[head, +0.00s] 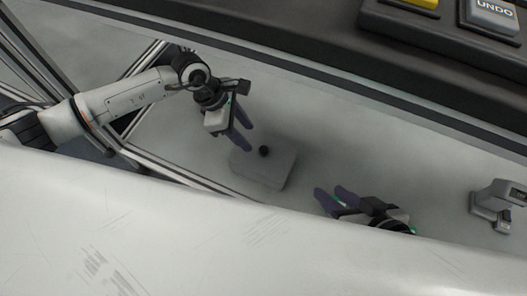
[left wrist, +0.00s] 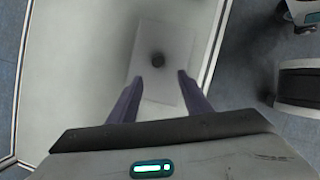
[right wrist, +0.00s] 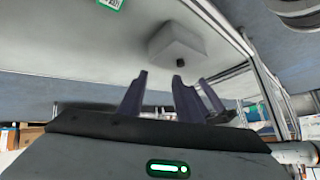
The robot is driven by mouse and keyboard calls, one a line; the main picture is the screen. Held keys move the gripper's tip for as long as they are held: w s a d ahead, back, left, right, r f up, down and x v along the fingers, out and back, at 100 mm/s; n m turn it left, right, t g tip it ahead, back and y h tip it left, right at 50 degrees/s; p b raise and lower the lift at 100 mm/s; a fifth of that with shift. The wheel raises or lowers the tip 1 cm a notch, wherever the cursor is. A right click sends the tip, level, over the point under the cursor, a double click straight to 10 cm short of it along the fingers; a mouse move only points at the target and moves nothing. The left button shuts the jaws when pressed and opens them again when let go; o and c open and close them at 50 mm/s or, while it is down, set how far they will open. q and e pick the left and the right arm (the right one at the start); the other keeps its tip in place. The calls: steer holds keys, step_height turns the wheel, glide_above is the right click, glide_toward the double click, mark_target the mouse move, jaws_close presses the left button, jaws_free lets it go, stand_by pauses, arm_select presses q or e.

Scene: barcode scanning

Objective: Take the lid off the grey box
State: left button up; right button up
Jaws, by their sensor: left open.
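The grey box (head: 266,172) sits on the pale table, with a round black knob (head: 264,151) on its top. A seam between lid and box cannot be made out. My left gripper (head: 246,139) is open and empty, close to the knob on its upper-left side. In the left wrist view the knob (left wrist: 158,60) shows ahead, between the two fingertips and apart from them. My right gripper (head: 328,190) is open and empty, to the right of the box. The box (right wrist: 176,38) also shows beyond its fingers in the right wrist view.
A grey handheld scanner (head: 493,205) stands at the far right. A dark panel with yellow and grey keys (head: 493,14) crosses the upper right. A large pale surface (head: 200,235) fills the lower foreground. The table between box and scanner is mostly clear beyond my right gripper.

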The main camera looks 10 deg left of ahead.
mark_target(263, 150)
arm_select(q)
steer(key=b+x, duration=0.1)
steer(key=x, duration=0.3)
steer(key=shift+d+f, duration=0.15)
steer(key=shift+f, duration=0.05)
steer(key=shift+b+x, duration=0.95)
steer(key=shift+x, duration=0.2)
steer(key=shift+w+d+f+b, duration=0.25)
steer(key=shift+d+f+b, duration=0.4)
steer(key=shift+f, duration=0.35)
arm_select(e)
steer(key=r, duration=0.1)
steer(key=a+r+t+y, duration=0.1)
steer(key=a+r+y, duration=0.1)
steer(key=r, duration=0.1)
steer(key=shift+w+a+r+t, duration=0.1)
steer(key=shift+w+a+t, duration=0.1)
steer(key=shift+a+t, duration=0.1)
arm_select(q)
steer(key=shift+r, duration=0.1)
jaws_close()
arm_select(e)
steer(key=shift+d, duration=0.1)
